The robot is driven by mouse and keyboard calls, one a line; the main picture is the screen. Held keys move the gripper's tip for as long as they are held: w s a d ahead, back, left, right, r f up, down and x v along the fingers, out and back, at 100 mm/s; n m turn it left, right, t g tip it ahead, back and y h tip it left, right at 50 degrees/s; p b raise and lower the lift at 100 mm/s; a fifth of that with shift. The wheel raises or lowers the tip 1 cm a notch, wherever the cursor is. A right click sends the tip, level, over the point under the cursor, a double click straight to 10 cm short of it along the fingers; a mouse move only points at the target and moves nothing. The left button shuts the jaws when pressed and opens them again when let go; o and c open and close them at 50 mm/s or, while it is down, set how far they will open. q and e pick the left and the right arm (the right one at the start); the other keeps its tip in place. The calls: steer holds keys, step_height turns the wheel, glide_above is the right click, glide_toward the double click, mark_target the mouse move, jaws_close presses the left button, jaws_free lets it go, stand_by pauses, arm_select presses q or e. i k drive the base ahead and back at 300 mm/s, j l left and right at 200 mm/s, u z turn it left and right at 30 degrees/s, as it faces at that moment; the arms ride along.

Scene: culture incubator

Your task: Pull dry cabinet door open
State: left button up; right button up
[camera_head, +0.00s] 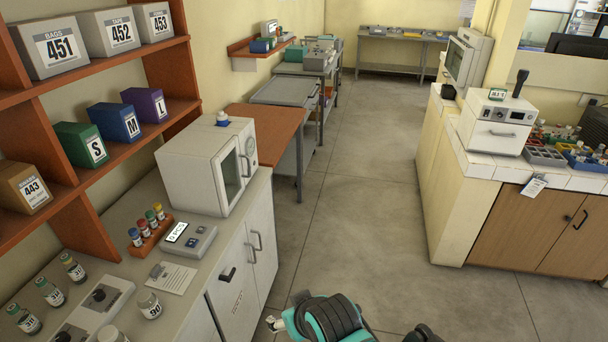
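A white box-shaped cabinet (192,172) stands on the left counter. Its door has a dark window and a curved handle (247,164), and faces right; it looks shut. No readable label tells me whether this is the dry cabinet. Another white cabinet with a window (463,61) stands far back on the right, and a smaller white box with a front handle (495,125) sits on the right counter; it also looks shut. Teal and black parts of my arm show at the bottom centre.
The left counter (189,273) holds a vial rack (151,236), a scale (186,240) and several bottles. Orange shelves (110,147) with boxes rise above it. The right counter (506,167) carries trays of small items. The grey floor (365,190) between the counters is clear.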

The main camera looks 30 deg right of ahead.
mark_target(233, 144)
steer(key=l+z, duration=0.15)
steer(key=z, duration=0.25)
steer(key=i+l+z, duration=0.6)
steer(key=i+z, duration=0.25)
steer(key=k, duration=0.1)
